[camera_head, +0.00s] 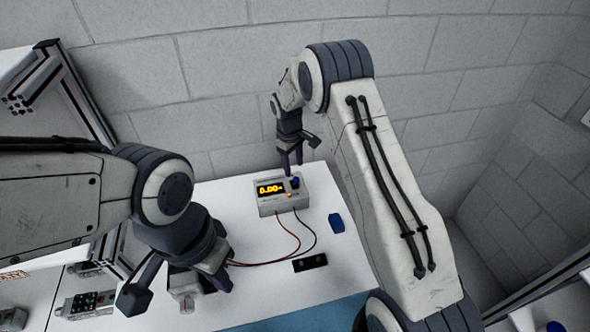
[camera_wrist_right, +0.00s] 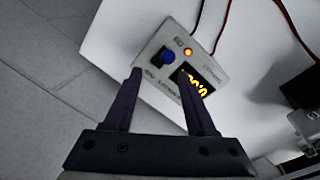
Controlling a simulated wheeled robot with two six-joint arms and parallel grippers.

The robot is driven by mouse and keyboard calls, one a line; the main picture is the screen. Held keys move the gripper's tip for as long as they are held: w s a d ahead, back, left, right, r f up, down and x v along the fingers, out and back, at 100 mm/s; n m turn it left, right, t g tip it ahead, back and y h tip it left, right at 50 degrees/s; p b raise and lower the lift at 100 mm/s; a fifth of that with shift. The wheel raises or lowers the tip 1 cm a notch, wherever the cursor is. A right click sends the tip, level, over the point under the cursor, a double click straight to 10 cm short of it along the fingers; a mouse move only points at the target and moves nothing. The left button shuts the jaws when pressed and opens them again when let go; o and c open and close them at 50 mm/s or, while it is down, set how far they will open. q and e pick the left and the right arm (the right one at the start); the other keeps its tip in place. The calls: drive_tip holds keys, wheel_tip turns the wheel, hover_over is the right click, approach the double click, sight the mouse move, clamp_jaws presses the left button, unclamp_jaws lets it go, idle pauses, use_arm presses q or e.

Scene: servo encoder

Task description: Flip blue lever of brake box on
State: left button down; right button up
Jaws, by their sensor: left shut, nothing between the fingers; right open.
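A grey box (camera_head: 284,200) with a lit yellow display reading about 0.00, a blue knob (camera_head: 295,183) and an orange light stands on the white table. My right gripper (camera_head: 291,168) is open above the back of this box. In the right wrist view its parted fingers (camera_wrist_right: 160,98) frame the box (camera_wrist_right: 152,85), with the blue knob (camera_wrist_right: 168,58) beyond the fingertips. My left gripper (camera_head: 222,280) is shut and empty beside a small pale device (camera_head: 184,292), which it partly hides.
Red and black wires (camera_head: 297,240) run from the box toward my left gripper. A small blue object (camera_head: 336,222) and a black block (camera_head: 310,262) lie on the table (camera_head: 345,255). A grey device with black parts (camera_head: 84,305) lies at lower left. A brick wall stands behind.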

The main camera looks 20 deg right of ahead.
sight(296, 185)
drive_tip(key=f, duration=0.2)
drive_tip(key=f+p, duration=0.1)
drive_tip(key=f, duration=0.1)
drive_tip(key=shift+w+d, duration=0.15)
drive_tip(key=shift+d, duration=0.05)
drive_tip(key=shift+f+p, duration=0.4)
drive_tip(key=shift+f, duration=0.2)
